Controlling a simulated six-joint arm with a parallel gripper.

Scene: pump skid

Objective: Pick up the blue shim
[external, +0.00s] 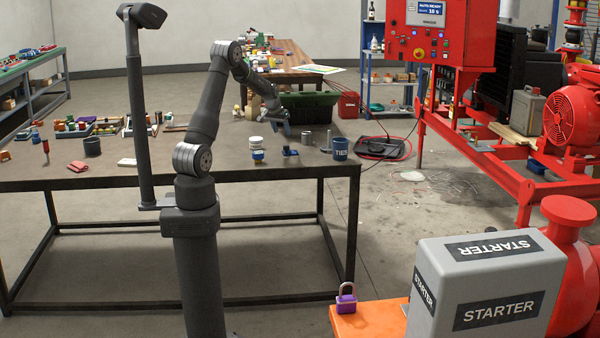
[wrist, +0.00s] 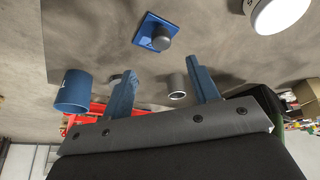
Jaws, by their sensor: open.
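The blue shim appears to be a small square blue plate with a grey round knob on top. It lies flat on the dark bench in the wrist view (wrist: 147,28) and shows small in the external view (external: 290,153). My gripper (wrist: 163,66) is open and empty, with two blue fingers set apart. In the external view my gripper (external: 283,119) hangs above the bench's far edge, above and beyond the shim. In the wrist view the shim sits past the fingertips, roughly centred between them and touching neither.
A grey hollow cylinder (external: 307,139) and a blue TIES cup (external: 340,149) stand right of the shim. A white-lidded jar (external: 257,149) stands left of it. The bench (external: 230,178) is bare in front. A dark green crate (external: 306,107) is behind my gripper.

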